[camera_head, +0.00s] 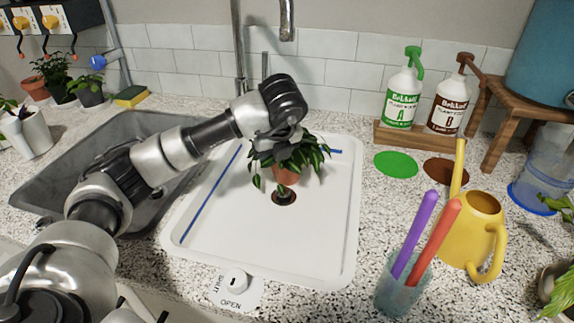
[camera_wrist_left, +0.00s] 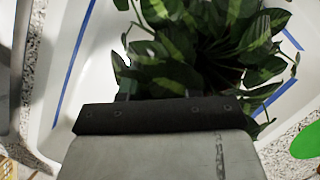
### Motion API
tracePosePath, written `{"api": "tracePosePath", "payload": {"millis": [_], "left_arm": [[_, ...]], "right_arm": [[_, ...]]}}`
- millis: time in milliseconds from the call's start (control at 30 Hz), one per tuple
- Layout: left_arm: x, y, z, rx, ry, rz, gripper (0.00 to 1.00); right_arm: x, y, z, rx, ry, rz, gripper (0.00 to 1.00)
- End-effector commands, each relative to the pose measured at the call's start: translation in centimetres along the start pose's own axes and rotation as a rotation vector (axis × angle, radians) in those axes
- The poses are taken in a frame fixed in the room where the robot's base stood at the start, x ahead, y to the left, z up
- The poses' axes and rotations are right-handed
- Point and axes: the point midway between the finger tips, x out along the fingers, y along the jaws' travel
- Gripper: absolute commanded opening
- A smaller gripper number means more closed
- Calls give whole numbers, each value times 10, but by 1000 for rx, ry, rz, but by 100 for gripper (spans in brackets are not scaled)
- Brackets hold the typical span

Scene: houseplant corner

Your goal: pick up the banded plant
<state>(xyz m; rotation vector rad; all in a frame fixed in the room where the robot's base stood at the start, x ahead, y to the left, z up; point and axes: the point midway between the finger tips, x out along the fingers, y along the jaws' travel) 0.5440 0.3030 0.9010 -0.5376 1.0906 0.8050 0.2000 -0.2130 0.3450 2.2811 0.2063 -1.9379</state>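A leafy green plant (camera_head: 313,156) in a small terracotta pot (camera_head: 287,177) is over the white tray (camera_head: 215,240). Its leaves show pale streaks in the left wrist view (camera_wrist_left: 165,80); I see no band on the pot. My left gripper (camera_head: 288,142) is at the top of the plant, reaching into the leaves from above. In the left wrist view its dark front edge touches or overlaps the foliage. Its fingertips are hidden in the leaves, so its grip is unclear. I cannot tell whether the pot rests on the tray. My right gripper is out of view.
A dark round spot (camera_head: 284,199) lies just below the pot. A yellow watering can (camera_head: 472,235) and a cup with purple and red sticks (camera_head: 403,290) stand right of the tray. Two pump bottles (camera_head: 402,98) stand behind. A grey sink (camera_head: 90,165) is at left.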

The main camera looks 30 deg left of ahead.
Motion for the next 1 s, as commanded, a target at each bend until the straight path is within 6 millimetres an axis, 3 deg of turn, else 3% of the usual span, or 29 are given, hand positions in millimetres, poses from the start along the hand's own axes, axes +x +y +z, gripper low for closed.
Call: {"api": "tracePosePath", "payload": {"millis": [33, 200, 1000], "left_arm": [[0, 0, 0, 0, 0, 0, 25], [0, 0, 0, 0, 0, 0, 0], [0, 0, 0, 1, 1, -1, 0]], "right_arm": [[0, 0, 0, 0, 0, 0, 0], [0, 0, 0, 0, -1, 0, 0], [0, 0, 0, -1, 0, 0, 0]]}}
